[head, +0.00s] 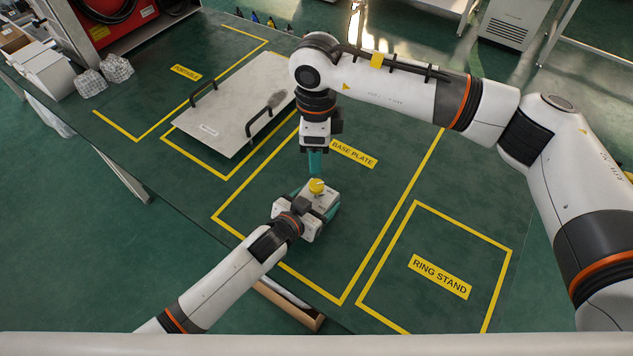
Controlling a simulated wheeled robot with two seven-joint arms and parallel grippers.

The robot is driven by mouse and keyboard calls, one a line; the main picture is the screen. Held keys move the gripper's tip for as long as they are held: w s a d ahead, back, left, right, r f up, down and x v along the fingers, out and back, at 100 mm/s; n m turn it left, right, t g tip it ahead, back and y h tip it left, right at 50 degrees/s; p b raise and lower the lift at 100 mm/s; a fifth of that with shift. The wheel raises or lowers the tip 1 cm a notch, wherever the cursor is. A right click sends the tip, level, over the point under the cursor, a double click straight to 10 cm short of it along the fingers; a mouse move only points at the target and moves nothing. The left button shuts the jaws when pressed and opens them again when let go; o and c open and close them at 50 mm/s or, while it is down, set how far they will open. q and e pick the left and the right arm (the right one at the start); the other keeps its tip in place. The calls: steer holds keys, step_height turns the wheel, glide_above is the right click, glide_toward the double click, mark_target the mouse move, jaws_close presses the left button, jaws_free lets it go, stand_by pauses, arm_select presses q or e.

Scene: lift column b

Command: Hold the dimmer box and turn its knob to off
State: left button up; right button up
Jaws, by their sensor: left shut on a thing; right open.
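The dimmer box (327,194) is a small grey box on the green table, inside the yellow outline labelled BASE PLATE. Its yellow knob (316,186) sits on top. My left gripper (314,212) comes in from the lower left and is shut on the dimmer box, hiding part of its near side. My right gripper (315,165) points down from above, its teal fingers just over the knob. It is open. I cannot tell whether its fingertips touch the knob, nor which way the knob points.
A grey metal plate (225,122) with two black handles lies at the upper left. The RING STAND outline (440,275) at the right is empty. Crumpled clear wrap (117,69) sits by the left edge. An open box (290,304) lies below the table's near edge.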

mark_target(316, 184)
step_height(316, 184, down, 10)
steer(key=n, duration=1.2)
steer(key=shift+f+n, duration=0.2)
steer(key=shift+n, duration=0.2)
steer(key=c, duration=1)
